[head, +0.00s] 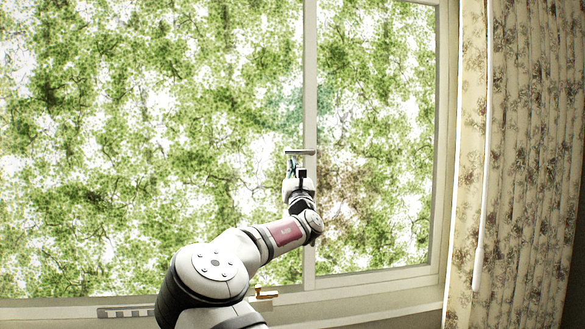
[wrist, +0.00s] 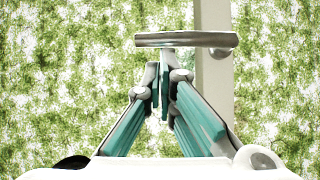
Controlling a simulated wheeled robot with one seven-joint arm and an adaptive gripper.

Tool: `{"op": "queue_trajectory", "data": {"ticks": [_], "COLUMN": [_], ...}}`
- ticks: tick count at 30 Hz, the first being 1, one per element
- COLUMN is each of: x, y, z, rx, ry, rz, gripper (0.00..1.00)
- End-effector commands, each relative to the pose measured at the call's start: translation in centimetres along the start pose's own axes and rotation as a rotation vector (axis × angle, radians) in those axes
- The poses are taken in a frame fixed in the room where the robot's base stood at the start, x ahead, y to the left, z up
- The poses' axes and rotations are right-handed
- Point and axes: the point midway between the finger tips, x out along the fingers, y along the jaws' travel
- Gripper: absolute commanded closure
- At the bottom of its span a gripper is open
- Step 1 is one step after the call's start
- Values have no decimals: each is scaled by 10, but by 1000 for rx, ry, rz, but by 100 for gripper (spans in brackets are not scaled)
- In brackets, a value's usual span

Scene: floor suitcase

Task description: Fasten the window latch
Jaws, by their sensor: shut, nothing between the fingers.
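My gripper (head: 292,163) is just below the bar's left part in the head view. In the wrist view my gripper (wrist: 160,86) has its teal fingers drawn together and empty, with the tips just under the bar. I cannot tell whether the tips touch it. My arm hides part of the lower frame.
The upright window post (head: 309,90) stands between a wide left pane and a narrower right pane. A small brass-coloured fitting (head: 264,293) sits low by the sill. A floral curtain (head: 530,150) hangs at the right, with a thin white rod (head: 483,200) before it.

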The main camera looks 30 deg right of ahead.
Motion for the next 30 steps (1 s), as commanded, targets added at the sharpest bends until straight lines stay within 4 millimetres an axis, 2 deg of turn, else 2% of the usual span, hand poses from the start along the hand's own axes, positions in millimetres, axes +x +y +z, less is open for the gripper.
{"op": "queue_trajectory", "data": {"ticks": [30], "x": [9], "y": [-3], "z": [9], "rx": [144], "ry": [-1], "rz": [-96], "gripper": [100]}}
